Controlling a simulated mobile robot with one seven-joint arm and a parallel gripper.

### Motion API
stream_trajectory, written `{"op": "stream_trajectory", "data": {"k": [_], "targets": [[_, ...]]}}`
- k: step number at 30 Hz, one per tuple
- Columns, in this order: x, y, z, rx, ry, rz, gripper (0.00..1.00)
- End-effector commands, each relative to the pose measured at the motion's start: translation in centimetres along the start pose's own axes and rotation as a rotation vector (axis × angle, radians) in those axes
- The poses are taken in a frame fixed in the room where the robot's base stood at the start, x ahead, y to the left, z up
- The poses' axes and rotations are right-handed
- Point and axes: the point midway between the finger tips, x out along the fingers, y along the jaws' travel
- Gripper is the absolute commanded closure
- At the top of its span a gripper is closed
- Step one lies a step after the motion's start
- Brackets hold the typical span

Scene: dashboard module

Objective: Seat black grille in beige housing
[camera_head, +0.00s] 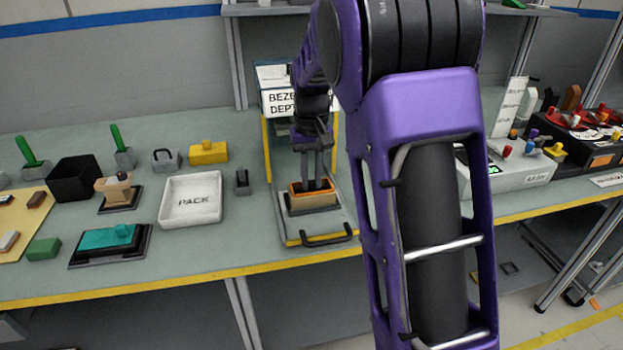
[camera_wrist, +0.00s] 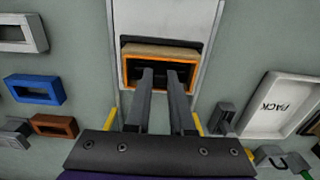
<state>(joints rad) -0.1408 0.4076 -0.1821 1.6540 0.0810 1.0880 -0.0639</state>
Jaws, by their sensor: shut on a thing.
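The beige housing (camera_head: 314,206), with an orange rim, sits on a dark base in the station under the "BEZE… DEPT…" sign. In the wrist view the housing (camera_wrist: 162,51) shows its beige side and its orange-edged opening. My gripper (camera_head: 318,185) points down into this opening. Its two fingers reach inside the rim in the wrist view (camera_wrist: 160,72) and are shut on a dark piece, the black grille (camera_wrist: 158,76). The grille is mostly hidden by the fingers and the shadow, so I cannot tell whether it is level or fully down.
The station's plate has a black handle (camera_head: 320,238) at its front. A white PACK tray (camera_head: 191,201) and a small dark block (camera_head: 242,181) stand to the left. Blue (camera_wrist: 36,89) and brown (camera_wrist: 53,125) frames lie beside the station in the wrist view.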

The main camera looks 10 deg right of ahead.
Motion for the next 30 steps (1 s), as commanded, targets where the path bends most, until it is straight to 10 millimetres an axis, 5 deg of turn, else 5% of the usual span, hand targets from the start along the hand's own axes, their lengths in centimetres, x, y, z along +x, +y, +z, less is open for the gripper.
{"op": "stream_trajectory", "data": {"k": [8, 9, 14, 23, 30], "targets": [[0.3, 0.0, 0.0, 0.000, 0.000, 0.000, 1.00], [0.3, 0.0, 0.0, 0.000, 0.000, 0.000, 0.75], [0.2, 0.0, 0.0, 0.000, 0.000, 0.000, 0.49], [0.0, 0.0, 0.0, 0.000, 0.001, 0.000, 0.49], [-3.4, 0.0, -0.1, 0.000, 0.005, 0.000, 0.49]]}}
